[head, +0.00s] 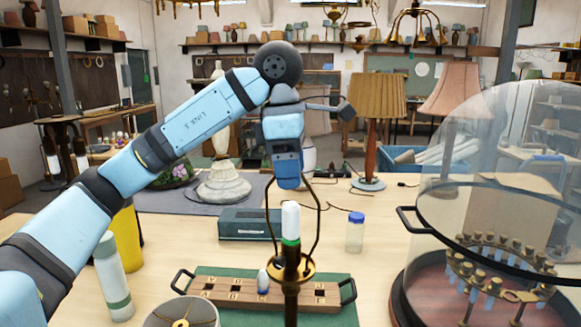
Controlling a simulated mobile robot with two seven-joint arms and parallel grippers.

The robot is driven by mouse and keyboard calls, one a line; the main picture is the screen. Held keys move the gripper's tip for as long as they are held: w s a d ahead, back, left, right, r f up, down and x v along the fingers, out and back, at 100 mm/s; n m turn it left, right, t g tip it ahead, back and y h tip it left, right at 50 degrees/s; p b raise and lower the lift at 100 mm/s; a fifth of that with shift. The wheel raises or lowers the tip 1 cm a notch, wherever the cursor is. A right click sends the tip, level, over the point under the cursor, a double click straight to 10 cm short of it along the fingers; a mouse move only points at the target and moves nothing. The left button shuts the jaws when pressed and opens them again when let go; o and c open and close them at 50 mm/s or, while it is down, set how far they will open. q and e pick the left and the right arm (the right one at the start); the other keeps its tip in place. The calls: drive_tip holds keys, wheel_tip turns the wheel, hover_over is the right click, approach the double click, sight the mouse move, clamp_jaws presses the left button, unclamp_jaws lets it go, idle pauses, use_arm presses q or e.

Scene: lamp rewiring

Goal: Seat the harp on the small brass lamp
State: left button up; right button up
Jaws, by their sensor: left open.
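The small brass lamp (291,296) stands upright at the front centre, with a brass disc and a white sleeve (290,219) with a green band above it. The harp (318,215), a thin dark wire loop, appears upright around the sleeve, one side left and one right. Its lower ends come down near the brass disc; I cannot tell whether they are fully seated. My left gripper (289,184) is open and points down at the top of the harp, which it hides. Its fingers are hard to make out. My right gripper is not in view.
A wooden lettered rack (221,286) with dark handles lies on a green mat behind the lamp. A blue-capped jar (356,233) and a dark green box (250,223) stand beyond. A large glass dome (490,150) stands at right. A lampshade (182,312) is at front left.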

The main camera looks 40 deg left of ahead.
use_arm(q)
drive_tip(key=shift+r, duration=0.1)
wheel_tip(320, 180, up, 14)
drive_tip(key=a+p, duration=0.1)
drive_tip(key=p, duration=0.2)
drive_tip(key=shift+s+a+f, duration=0.25)
drive_tip(key=shift+s, duration=0.15)
